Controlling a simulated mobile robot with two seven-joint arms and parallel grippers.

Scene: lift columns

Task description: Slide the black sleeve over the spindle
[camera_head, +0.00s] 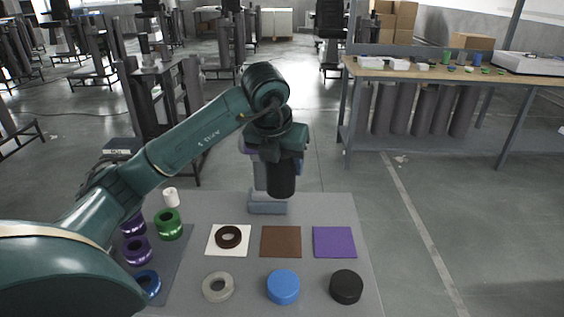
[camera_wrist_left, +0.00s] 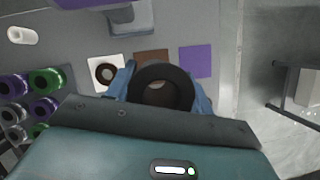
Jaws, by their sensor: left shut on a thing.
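The black sleeve (camera_head: 281,181) hangs upright from my left gripper (camera_head: 281,160), above the table. In the left wrist view the sleeve's round rim (camera_wrist_left: 161,71) shows between the two blue fingers, shut on it. I see through its open bore, with no post inside. A grey-blue block (camera_head: 267,208) stands at the table's back edge, behind and below the sleeve. A pale upright piece (camera_head: 259,176) shows just left of the sleeve above this block; it may be the spindle, but the sleeve and gripper partly hide it. The sleeve appears apart from the block.
White, brown (camera_head: 281,242) and purple (camera_head: 334,242) squares lie on the grey table; a dark ring (camera_head: 229,237) is on the white one. A grey ring (camera_head: 218,287), blue disc (camera_head: 283,287) and black disc (camera_head: 346,287) are in front. Colored spools (camera_head: 168,224) stand left.

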